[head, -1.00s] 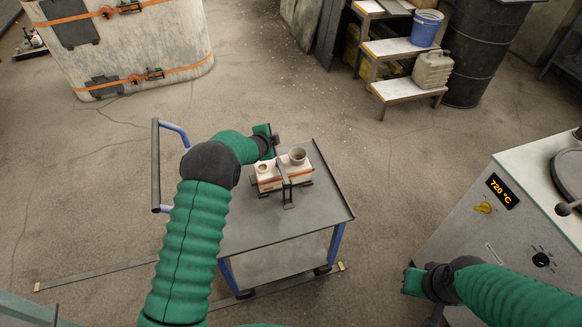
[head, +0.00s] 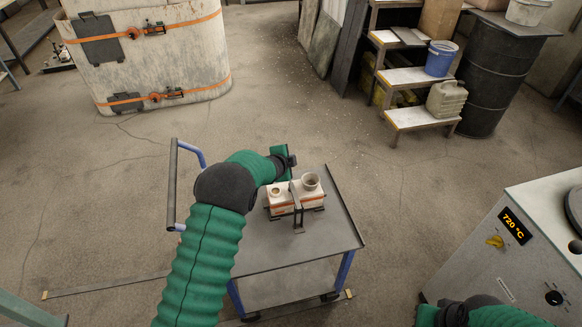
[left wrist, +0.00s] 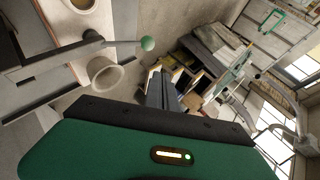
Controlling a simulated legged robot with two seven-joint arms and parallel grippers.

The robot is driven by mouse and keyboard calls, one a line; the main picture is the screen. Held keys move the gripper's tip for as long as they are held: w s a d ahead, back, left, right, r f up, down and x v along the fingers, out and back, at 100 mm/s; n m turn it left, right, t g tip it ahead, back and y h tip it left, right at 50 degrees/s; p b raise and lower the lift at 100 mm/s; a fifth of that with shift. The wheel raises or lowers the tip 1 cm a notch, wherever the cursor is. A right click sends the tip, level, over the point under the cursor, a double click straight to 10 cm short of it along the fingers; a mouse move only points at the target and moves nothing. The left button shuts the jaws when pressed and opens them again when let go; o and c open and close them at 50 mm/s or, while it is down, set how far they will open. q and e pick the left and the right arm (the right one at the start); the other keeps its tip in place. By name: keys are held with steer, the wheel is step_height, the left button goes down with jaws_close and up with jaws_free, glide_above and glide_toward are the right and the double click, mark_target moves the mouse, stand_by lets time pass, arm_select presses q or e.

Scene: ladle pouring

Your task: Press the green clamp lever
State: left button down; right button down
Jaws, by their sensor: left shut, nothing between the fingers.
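The green clamp lever shows in the left wrist view as a dark bar ending in a green ball knob (left wrist: 147,44). The clamp (head: 298,212) holds down a small white mould block with an orange band (head: 283,203) on the cart. My left gripper (head: 290,160) is just behind the mould in the head view. Its fingers (left wrist: 160,88) are shut and empty, and the knob appears just above their tips in the left wrist view. I see no clear contact. My right gripper (head: 427,315) is cut off at the bottom edge and its fingers are hidden.
A cup-like spout (head: 310,182) stands on the mould, close to the lever. The cart top (head: 335,235) is otherwise bare. A furnace (head: 500,255) reading 720 °C stands at right. Steps (head: 415,115) with a blue bucket stand at the back.

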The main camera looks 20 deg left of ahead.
arm_select(q)
steer(key=s+a+r, duration=0.1)
steer(key=s+r, duration=0.4)
steer(key=r, duration=0.2)
steer(key=shift+s, duration=0.15)
steer(key=shift+d, duration=0.2)
